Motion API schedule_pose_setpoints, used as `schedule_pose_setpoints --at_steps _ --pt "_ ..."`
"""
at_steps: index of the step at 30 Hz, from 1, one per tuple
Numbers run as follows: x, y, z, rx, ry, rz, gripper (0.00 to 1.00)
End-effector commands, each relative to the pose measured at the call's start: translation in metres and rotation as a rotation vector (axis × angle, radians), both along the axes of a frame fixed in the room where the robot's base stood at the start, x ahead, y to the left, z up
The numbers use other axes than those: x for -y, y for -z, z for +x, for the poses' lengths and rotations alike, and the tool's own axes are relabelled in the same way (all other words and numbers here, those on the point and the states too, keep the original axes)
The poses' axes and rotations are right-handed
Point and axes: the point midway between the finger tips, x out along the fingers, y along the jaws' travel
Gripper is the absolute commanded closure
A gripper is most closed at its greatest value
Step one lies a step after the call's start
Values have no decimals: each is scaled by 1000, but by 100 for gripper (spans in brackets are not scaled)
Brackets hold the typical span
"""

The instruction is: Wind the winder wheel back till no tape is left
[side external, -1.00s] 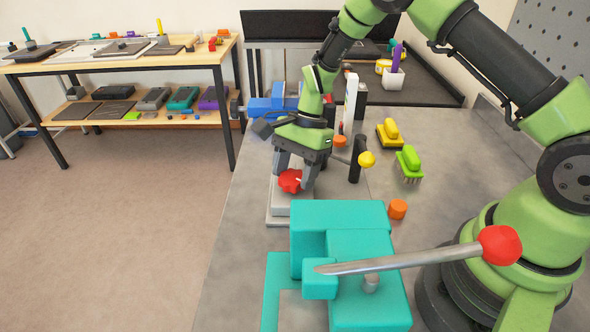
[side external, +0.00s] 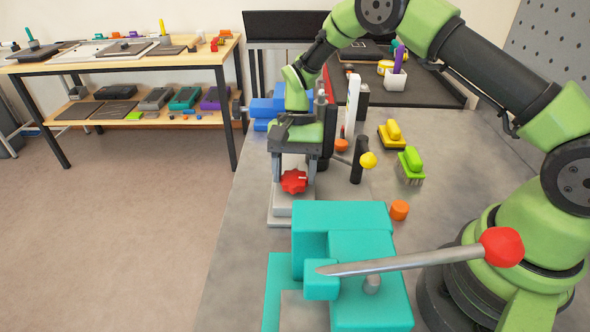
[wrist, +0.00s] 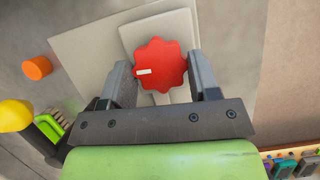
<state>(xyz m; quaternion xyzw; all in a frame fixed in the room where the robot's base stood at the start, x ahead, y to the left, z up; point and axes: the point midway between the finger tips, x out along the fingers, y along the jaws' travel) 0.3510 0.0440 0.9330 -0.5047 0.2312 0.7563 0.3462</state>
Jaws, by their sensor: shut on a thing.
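The winder wheel is a red, scalloped knob (side external: 293,182) with a short white mark. It sits on a light grey block and base plate (side external: 280,221) on the bench. My gripper (side external: 294,176) reaches down to it with one finger on each side. In the wrist view the wheel (wrist: 160,62) lies between the two fingers (wrist: 161,74), its white mark toward the left finger, and the gripper is shut on it. I cannot make out any tape in either view.
A teal press (side external: 340,245) with a red-knobbed lever stands in front. A black post with a yellow ball (side external: 368,160), an orange cylinder (side external: 399,210) and yellow (side external: 392,135) and green (side external: 410,165) brushes are to the right. A blue vise (side external: 268,107) stands behind.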

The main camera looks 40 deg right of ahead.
Motion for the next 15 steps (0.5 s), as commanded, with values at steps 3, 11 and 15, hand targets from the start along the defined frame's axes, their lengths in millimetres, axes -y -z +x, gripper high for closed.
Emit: schedule_pose_setpoints --at_steps 3,11,15 --pt "1 0 1 4 -6 -2 68" --pt "1 0 1 4 -6 -3 68" --pt "1 0 1 3 -5 -2 19"
